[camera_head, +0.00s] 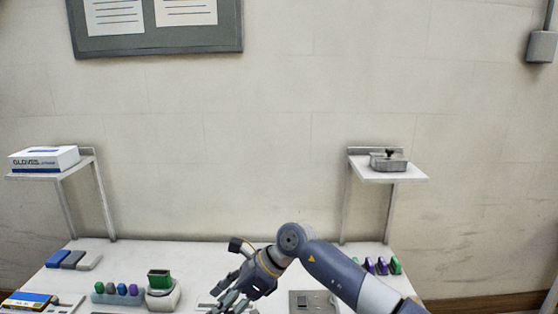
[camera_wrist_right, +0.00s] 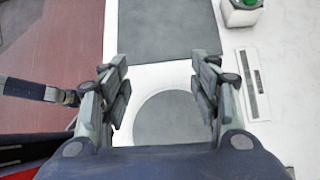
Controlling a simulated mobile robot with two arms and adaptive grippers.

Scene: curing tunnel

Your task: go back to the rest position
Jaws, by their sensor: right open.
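My right gripper (camera_head: 232,298) is over the front middle of the white table (camera_head: 215,258), its arm coming in from the right. The right wrist view shows its two fingers (camera_wrist_right: 163,88) spread apart with nothing between them. Below them lie a grey round patch (camera_wrist_right: 165,122) and a grey rectangular panel (camera_wrist_right: 175,30) on a white surface. A dark jointed part (camera_wrist_right: 40,92) shows at the left edge of that view; I cannot tell what it is. My left gripper does not show in the head view.
A green-topped device (camera_head: 160,290) and several coloured pieces in a rack (camera_head: 118,298) stand left of the gripper. Purple and green pieces (camera_head: 382,266) lie behind my right arm. Shelves hold a glove box (camera_head: 45,160) and a metal box (camera_head: 389,163). The table's back middle is clear.

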